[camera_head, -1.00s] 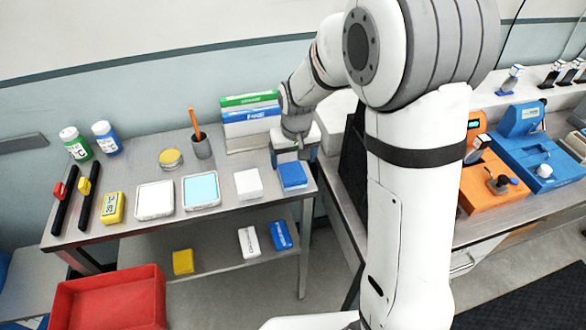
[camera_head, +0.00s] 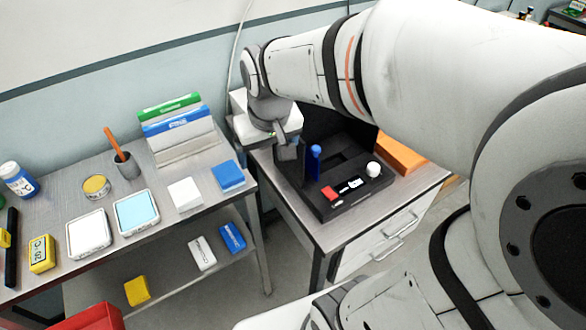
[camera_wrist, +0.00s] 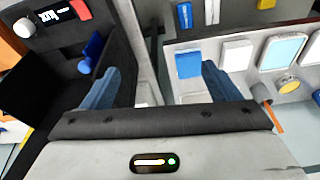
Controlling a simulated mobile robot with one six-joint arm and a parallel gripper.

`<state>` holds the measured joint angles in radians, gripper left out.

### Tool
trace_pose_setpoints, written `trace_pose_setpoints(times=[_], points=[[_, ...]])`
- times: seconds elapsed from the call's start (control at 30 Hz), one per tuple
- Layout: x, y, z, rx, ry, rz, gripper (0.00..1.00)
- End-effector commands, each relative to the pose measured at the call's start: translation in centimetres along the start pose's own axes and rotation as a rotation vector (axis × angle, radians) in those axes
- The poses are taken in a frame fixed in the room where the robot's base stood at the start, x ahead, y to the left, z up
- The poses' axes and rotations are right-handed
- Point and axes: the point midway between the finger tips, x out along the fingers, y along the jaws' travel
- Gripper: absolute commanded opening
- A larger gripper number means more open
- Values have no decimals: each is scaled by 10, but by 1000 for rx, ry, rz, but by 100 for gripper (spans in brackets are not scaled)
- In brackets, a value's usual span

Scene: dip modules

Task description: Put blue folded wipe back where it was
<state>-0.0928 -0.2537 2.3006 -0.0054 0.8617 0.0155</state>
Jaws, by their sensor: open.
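A blue folded wipe (camera_head: 228,175) lies flat at the right end of the shelved metal table, beside a white folded wipe (camera_head: 185,194). The blue wipe also shows in the wrist view (camera_wrist: 188,66), just left of the right fingertip. My gripper (camera_head: 290,150) hangs over the gap between this table and the drawer cabinet, near the left side of the black device. In the wrist view my gripper (camera_wrist: 160,82) has its two blue-grey fingers wide apart, with nothing between them. It is apart from the blue wipe.
The black device (camera_head: 325,205) with a blue upright piece (camera_head: 314,160) stands close beside my gripper on the cabinet (camera_head: 400,205). Box holders (camera_head: 178,130) stand at the table's back. A blue-and-white pack (camera_head: 232,237) lies on the lower shelf.

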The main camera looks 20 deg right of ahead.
Motion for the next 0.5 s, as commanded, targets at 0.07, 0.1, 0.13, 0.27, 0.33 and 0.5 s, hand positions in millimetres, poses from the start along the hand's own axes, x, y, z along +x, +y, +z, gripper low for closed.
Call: trace_pose_setpoints(times=[0.07,0.1,0.13,0.27,0.33,0.5], points=[[-12,9,28,26,23,7,83],[-15,13,40,37,31,10,83],[-17,15,49,43,36,12,83],[-21,20,76,65,50,19,83],[-22,22,84,71,55,21,83],[-22,23,90,76,56,22,83]])
